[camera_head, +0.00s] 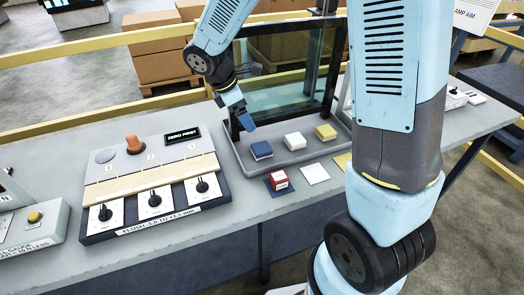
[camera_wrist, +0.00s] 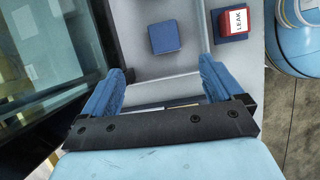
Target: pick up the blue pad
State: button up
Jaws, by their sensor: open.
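The blue pad (camera_head: 261,149) is a small square block on the grey tray at the front of the glass-panelled stand. It is the leftmost of a row with a white pad (camera_head: 295,140) and a yellow pad (camera_head: 325,131). My gripper (camera_head: 243,119) is just above and behind the blue pad in the head view. In the wrist view the blue pad (camera_wrist: 164,37) lies ahead of my open, empty gripper (camera_wrist: 162,72), roughly centred between the two blue fingers and apart from them. No pad is between the fingers.
A red block labelled LEAK (camera_wrist: 233,20) sits on a blue square in front of the tray, beside a white square (camera_head: 315,173) and a partly hidden yellow square. The glass panel (camera_head: 290,72) stands close behind. A knob panel (camera_head: 150,185) is at left.

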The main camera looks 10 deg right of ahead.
jog(key=f, duration=0.1)
send_over(261, 147)
jog(key=a, duration=0.3)
jog(key=f, duration=0.7)
jog(key=shift+w+d+f, duration=0.15)
jog(key=shift+d+f, duration=0.05)
jog(key=shift+f, duration=0.1)
jog(key=x, duration=0.2)
jog(key=s+x, duration=0.1)
jog(key=x, duration=0.1)
jog(key=shift+w+d+f, duration=0.1)
jog(key=shift+d, duration=0.05)
jog(key=shift+d+f, duration=0.2)
jog(key=shift+f, duration=0.3)
jog(key=shift+c, duration=0.2)
jog(key=c, duration=1.1)
jog(key=shift+w+r, duration=0.1)
jog(key=shift+r, duration=0.05)
